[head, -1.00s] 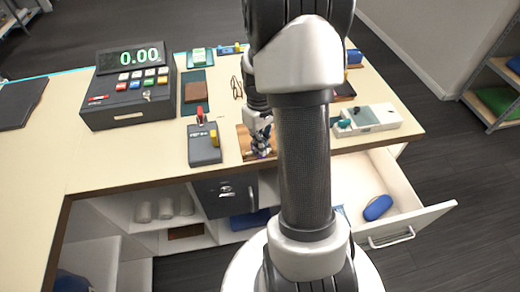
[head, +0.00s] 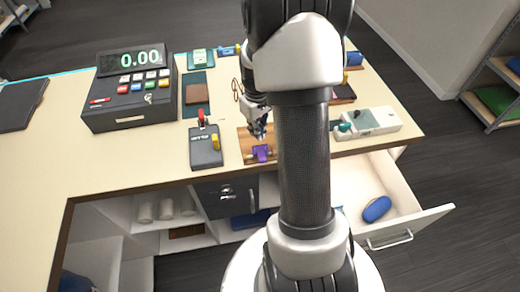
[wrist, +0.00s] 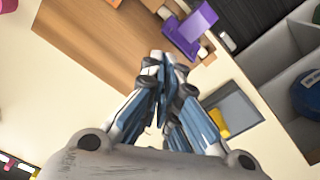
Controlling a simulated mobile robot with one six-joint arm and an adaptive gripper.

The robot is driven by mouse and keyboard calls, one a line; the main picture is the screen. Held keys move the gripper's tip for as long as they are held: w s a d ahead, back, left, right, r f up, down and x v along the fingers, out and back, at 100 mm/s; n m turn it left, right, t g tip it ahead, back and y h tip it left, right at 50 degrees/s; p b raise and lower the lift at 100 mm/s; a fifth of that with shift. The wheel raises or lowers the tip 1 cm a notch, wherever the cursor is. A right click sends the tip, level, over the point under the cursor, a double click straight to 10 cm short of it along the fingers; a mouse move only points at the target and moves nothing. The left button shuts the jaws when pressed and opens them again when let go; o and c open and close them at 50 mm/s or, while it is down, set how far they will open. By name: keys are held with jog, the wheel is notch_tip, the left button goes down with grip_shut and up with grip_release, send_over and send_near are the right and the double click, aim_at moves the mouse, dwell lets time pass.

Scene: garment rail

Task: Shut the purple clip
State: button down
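The purple clip (head: 262,153) sits on a wooden board (head: 246,143) near the counter's front edge. In the wrist view the clip (wrist: 192,30) shows at the upper right, with a raised purple flap at the board's edge; I cannot tell for sure whether it is latched. My gripper (head: 258,132) is just behind and above the clip in the head view, apart from it. In the wrist view my gripper (wrist: 165,64) has its fingertips together with nothing visible between them, pointing toward the board below the clip.
A grey switch box (head: 205,147) with red and yellow levers stands left of the board. A cash register (head: 128,95) is farther left, and a white device (head: 372,120) is to the right. An open drawer (head: 410,222) holding a blue object (head: 376,209) juts out at front right.

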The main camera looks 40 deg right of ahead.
jog(key=shift+r, duration=0.2)
jog(key=shift+s+a+r+p, duration=0.1)
jog(key=shift+s+r+p, duration=0.15)
jog(key=shift+r+p, duration=0.6)
jog(key=shift+s+a+r+p, duration=0.1)
jog(key=shift+s+r+p, duration=0.1)
jog(key=shift+r+p, duration=0.65)
jog(key=shift+s+a+r+p, duration=0.1)
jog(key=shift+s+r+p, duration=0.15)
jog(key=shift+r+p, duration=0.55)
jog(key=shift+r, duration=0.25)
